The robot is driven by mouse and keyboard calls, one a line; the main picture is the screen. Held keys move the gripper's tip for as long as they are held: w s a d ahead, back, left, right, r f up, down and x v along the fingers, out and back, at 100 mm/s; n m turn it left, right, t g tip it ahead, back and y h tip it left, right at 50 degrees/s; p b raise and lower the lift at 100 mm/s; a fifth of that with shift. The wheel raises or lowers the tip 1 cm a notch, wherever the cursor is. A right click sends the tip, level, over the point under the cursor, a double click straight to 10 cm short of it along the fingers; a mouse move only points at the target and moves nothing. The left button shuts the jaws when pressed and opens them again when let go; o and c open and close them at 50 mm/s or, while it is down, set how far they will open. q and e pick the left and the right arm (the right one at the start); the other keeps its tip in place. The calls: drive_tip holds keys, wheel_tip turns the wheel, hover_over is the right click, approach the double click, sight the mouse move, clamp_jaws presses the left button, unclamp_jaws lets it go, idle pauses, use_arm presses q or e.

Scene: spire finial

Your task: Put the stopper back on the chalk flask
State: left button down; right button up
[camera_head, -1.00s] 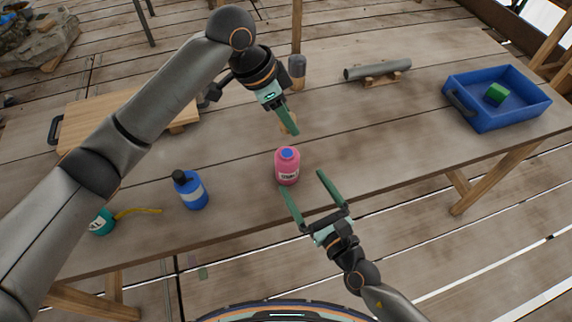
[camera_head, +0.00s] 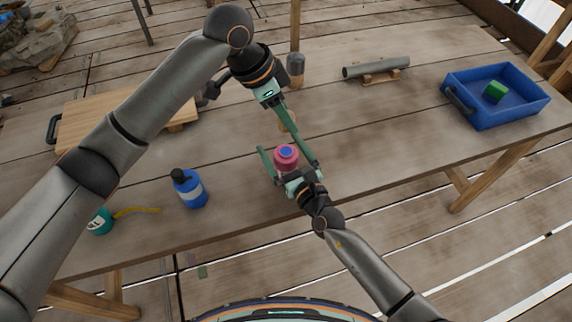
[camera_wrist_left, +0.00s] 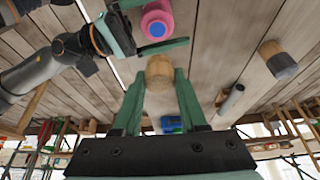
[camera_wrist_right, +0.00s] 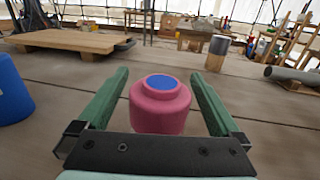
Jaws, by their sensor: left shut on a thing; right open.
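The pink flask (camera_head: 286,158) with a blue disc on top stands upright near the table's front edge. Its label is hidden now. My right gripper (camera_head: 280,144) is open, with one finger on each side of it. In the right wrist view the flask (camera_wrist_right: 160,104) stands between the fingers, with a visible gap at the left finger. My left gripper (camera_wrist_left: 158,74) is shut on a tan wooden stopper (camera_wrist_left: 160,70). In the head view the stopper (camera_head: 287,121) is partly hidden by the green fingers, just beyond the flask and apart from it.
A blue tray (camera_head: 492,116) holds a green block (camera_head: 495,91). A grey cylinder (camera_head: 375,67) rests on a wooden stand. A dark-topped post (camera_head: 296,68) stands behind.

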drive_tip(key=shift+w+a, duration=0.1)
drive_tip(key=shift+w, duration=0.1)
clamp_jaws()
idle(0.8)
